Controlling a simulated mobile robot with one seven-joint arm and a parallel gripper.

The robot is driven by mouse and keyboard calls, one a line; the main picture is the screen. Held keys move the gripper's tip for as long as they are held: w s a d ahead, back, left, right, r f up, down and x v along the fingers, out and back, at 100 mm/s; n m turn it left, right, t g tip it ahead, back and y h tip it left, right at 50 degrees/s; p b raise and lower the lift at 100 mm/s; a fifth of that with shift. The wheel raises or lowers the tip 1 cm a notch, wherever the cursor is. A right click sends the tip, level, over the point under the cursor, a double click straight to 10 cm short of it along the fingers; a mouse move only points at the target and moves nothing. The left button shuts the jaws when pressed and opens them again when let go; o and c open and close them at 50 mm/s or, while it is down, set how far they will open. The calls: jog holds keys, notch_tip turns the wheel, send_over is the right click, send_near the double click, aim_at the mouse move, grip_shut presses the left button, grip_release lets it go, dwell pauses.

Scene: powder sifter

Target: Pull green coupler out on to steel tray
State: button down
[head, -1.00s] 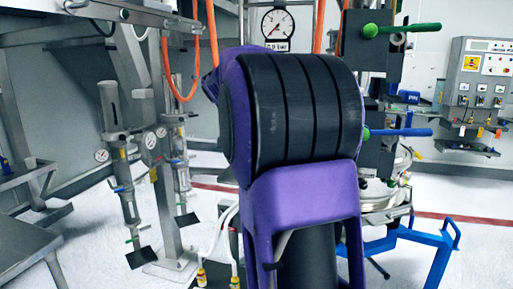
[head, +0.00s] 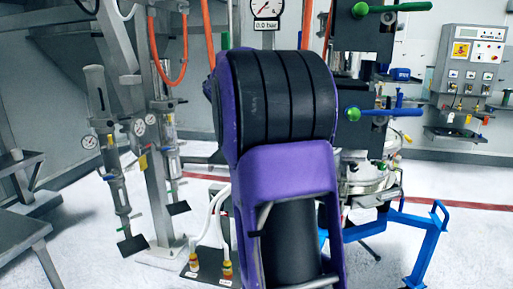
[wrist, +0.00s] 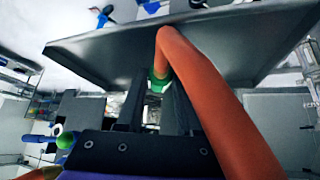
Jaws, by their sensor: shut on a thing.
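The green coupler (wrist: 157,84) shows in the wrist view at the end of a thick orange hose (wrist: 205,85). My gripper (wrist: 153,102) has its two dark fingers around the coupler and is shut on it. The fingers hide part of the coupler. A broad grey metal plate (wrist: 105,52) lies just beyond the fingertips, with the hose passing in front of it. I cannot tell whether this plate is the steel tray, or whether the coupler touches it. In the head view my own arm hides the gripper and the coupler.
In the head view, a metal frame (head: 158,120) with gauges and cylinders stands at left, with orange hoses (head: 171,60) hanging by it. A sifter column with a green handle (head: 395,8) and a blue stand (head: 425,238) is at right. White floor (head: 470,250) is open at far right.

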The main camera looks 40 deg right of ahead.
jog(key=shift+f, duration=0.1)
jog(key=shift+c, duration=2.4)
grip_release()
jog(key=p+v, duration=0.1)
jog(key=v, duration=1.6)
jog(key=shift+r, duration=0.2)
jog(key=shift+a, duration=0.15)
